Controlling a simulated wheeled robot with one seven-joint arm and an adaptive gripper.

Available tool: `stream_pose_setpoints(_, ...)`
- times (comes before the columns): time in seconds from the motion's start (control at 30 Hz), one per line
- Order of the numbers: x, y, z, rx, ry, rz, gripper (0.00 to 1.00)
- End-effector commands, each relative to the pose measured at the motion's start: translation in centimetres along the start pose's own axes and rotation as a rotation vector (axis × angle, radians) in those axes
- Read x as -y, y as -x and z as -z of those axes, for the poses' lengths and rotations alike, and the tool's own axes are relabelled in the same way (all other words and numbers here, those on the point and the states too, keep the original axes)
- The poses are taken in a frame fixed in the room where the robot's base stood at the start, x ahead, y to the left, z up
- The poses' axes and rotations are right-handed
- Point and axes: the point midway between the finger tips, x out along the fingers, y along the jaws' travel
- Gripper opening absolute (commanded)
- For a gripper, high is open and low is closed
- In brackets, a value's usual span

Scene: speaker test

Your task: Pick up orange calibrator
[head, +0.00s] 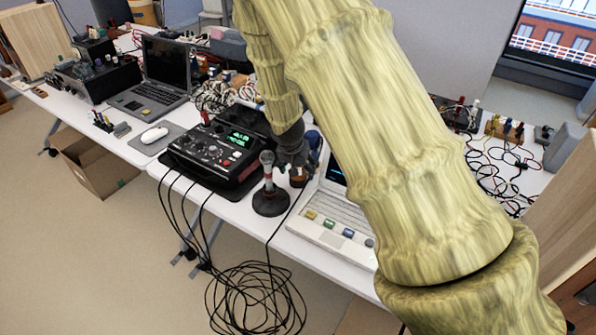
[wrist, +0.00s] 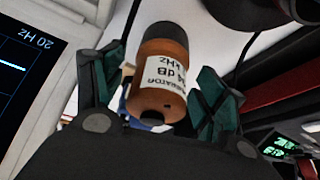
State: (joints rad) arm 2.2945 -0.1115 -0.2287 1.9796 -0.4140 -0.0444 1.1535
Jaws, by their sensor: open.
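The orange calibrator (wrist: 158,85) is a short orange cylinder with a dark cap and a white printed label. In the wrist view it sits between the two green-padded fingers of my gripper (wrist: 163,92), with gaps at the sides. In the head view the calibrator (head: 298,178) is a small orange-brown shape on the white table, partly covered by my gripper (head: 295,160). My gripper is open around it. I cannot tell whether either finger touches it.
A microphone on a round black base (head: 270,200) stands just left of the calibrator. A black device with a green display (head: 215,150) is farther left. A white instrument with a screen (head: 335,215) is close on the right. Black cables (head: 255,300) hang to the floor.

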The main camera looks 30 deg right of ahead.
Motion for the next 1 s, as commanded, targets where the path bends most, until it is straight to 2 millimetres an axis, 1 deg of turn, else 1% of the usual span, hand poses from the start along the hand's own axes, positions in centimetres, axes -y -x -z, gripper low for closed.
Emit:
stream_pose_setpoints(0.07,0.0,0.0,0.0,0.000,0.000,0.000,0.72)
stream_pose_setpoints(0.1,0.0,0.0,0.0,0.000,0.000,0.000,0.70)
stream_pose_setpoints(0.17,0.0,0.0,0.0,0.000,0.000,0.000,0.59)
stream_pose_setpoints(0.3,0.0,0.0,0.0,0.000,0.000,0.000,0.34)
stream_pose_setpoints(0.37,0.0,0.0,0.0,0.000,0.000,0.000,0.23)
stream_pose_setpoints(0.4,0.0,0.0,0.0,0.000,0.000,0.000,0.19)
stream_pose_setpoints(0.6,0.0,0.1,0.0,0.000,0.000,0.000,0.19)
stream_pose_setpoints(0.73,0.0,0.5,0.2,-0.001,-0.001,0.001,0.19)
stream_pose_setpoints(0.87,0.0,1.6,0.7,-0.001,-0.002,0.001,0.19)
stream_pose_setpoints(1.0,0.1,3.2,1.3,-0.001,-0.001,0.001,0.19)
